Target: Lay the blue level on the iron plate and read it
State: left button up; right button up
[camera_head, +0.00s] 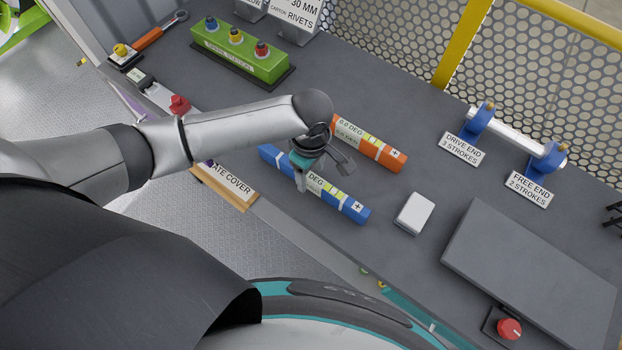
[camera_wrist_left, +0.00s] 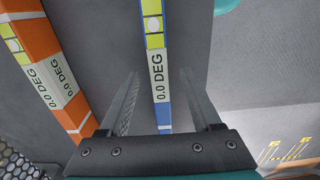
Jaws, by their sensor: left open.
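The blue level (camera_head: 353,209) lies on the dark bench, long and narrow, with a white display and yellow-green vials. In the left wrist view the blue level (camera_wrist_left: 155,45) shows "0.0 DEG". My left gripper (camera_head: 322,173) is open above it; in the left wrist view its fingers (camera_wrist_left: 160,80) stand on either side of the level. It hides part of the level in the head view; contact cannot be told. A flat grey plate (camera_head: 530,265), which looks like the iron plate, lies at the right of the bench. My right gripper is out of view.
An orange level (camera_head: 384,154) lies close behind the blue one, also in the left wrist view (camera_wrist_left: 50,75). A white block (camera_head: 414,213) lies between the blue level and the plate. A red knob (camera_head: 509,328) is in front of the plate. Blue roller supports (camera_head: 480,120) stand behind.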

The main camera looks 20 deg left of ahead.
pick_arm(q)
notch_tip(320, 180, down, 2)
jog(key=shift+f, duration=0.1)
grip_shut()
dwell(0.5)
dwell(0.4)
